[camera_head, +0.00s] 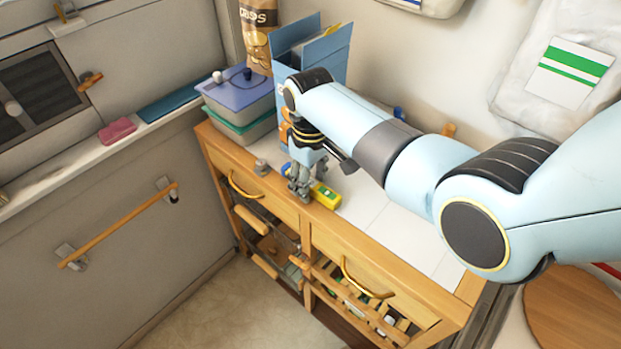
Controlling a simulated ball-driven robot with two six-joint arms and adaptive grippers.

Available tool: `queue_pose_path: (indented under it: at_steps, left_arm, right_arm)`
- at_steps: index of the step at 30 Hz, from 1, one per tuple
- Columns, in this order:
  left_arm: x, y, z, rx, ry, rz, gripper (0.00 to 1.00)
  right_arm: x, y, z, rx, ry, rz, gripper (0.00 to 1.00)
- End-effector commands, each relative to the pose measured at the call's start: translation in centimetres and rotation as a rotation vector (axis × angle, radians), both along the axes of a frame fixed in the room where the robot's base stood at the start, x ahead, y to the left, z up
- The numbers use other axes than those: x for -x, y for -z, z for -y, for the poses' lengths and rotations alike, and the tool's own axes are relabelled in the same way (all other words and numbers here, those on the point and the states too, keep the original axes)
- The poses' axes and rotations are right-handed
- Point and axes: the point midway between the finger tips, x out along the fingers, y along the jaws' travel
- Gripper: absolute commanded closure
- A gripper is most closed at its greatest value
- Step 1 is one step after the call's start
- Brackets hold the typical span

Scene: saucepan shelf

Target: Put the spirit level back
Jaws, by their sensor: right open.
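The spirit level (326,196) is a yellow bar lying on the white top of the wooden cabinet, near its front edge. My right gripper (302,192) is open and points down at the left part of the level, hiding some of it. I cannot tell whether the fingers touch it. My right arm reaches in from the right and covers much of the cabinet top behind. My left gripper is not in view.
A lidded box (240,100) and a blue file holder (338,58) stand at the back left of the cabinet. A small grey knob-like thing (262,167) is near the front edge. The white top (385,225) right of the level is clear. Brass handles (362,284) stick out in front.

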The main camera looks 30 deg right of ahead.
Motion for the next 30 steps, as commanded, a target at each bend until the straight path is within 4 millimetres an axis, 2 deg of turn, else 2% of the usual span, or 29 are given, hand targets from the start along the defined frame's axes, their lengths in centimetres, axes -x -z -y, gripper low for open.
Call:
queue_pose_path:
  at_steps: [5,8,15,21,25,30]
  left_arm:
    - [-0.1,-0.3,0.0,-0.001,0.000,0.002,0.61]
    - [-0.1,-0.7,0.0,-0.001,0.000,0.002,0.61]
    - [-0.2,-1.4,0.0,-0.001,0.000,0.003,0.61]
    - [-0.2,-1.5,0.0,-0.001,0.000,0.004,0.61]
    - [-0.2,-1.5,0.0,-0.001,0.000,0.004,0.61]
    - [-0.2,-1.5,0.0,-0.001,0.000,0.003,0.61]
  right_arm:
    - [-0.1,-0.9,0.0,0.000,0.000,0.003,0.50]
    - [-0.1,-2.5,0.0,0.000,0.000,0.004,0.50]
    - [-0.1,-8.0,0.0,0.000,0.000,0.005,0.50]
    - [-0.1,-11.2,0.0,0.000,0.000,0.002,0.50]
    - [0.0,-12.1,0.0,0.000,0.000,0.000,0.50]
    - [0.0,-12.3,0.0,0.000,0.000,0.000,0.50]
